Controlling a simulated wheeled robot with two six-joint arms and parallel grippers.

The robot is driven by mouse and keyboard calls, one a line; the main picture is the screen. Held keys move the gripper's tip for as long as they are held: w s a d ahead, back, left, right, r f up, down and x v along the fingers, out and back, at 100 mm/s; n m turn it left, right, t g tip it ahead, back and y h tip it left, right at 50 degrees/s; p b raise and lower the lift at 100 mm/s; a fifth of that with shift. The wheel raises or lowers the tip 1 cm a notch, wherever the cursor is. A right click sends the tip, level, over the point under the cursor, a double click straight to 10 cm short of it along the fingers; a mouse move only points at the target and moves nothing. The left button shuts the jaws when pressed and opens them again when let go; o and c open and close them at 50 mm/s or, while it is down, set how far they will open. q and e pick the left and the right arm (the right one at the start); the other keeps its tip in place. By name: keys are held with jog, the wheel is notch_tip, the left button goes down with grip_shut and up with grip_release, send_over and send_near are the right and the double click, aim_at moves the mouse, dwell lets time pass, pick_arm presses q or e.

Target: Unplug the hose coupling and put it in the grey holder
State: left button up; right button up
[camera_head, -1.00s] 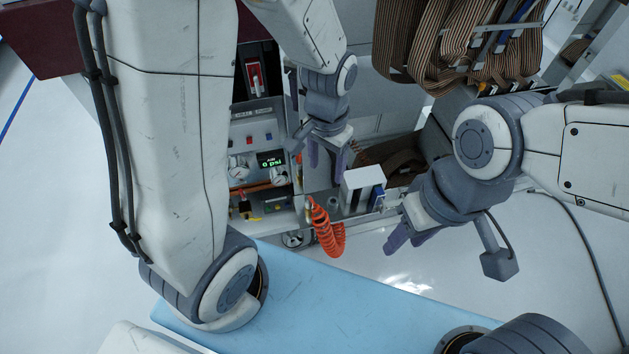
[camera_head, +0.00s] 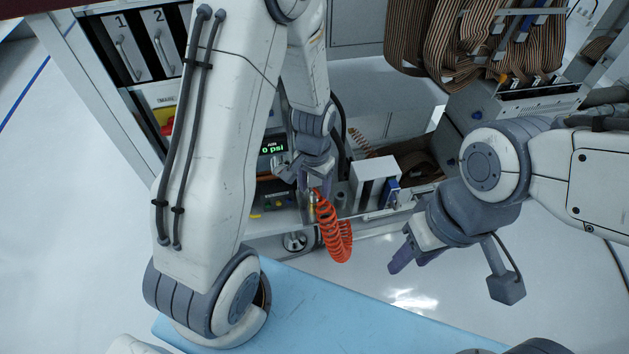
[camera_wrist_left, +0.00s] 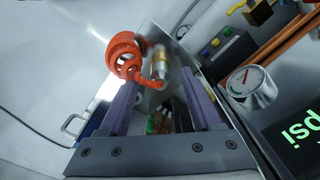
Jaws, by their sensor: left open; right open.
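The orange coiled hose (camera_head: 337,232) hangs at the front of the machine's ledge. Its brass-coloured coupling (camera_head: 311,208) is at the coil's upper left end. In the left wrist view, the coupling (camera_wrist_left: 161,68) and coil (camera_wrist_left: 124,50) lie just beyond the fingertips. My left gripper (camera_head: 309,184) is open, just above the coupling, with nothing seen between its fingers (camera_wrist_left: 160,98). A small grey cylindrical piece (camera_head: 341,200), possibly the grey holder, stands right of the coupling; I cannot tell for sure. My right gripper (camera_head: 412,258) is open and empty over the floor.
A white box (camera_head: 374,182) with a blue part stands right of the coupling. A display (camera_head: 272,148) reads 0 psi, and a round gauge (camera_wrist_left: 250,88) is close by. Ribbon cables (camera_head: 430,50) hang at upper right. A blue surface (camera_head: 320,310) is in front.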

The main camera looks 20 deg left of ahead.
pick_arm(q)
jog(key=shift+f, duration=0.95)
jog(key=shift+c, duration=0.3)
grip_shut()
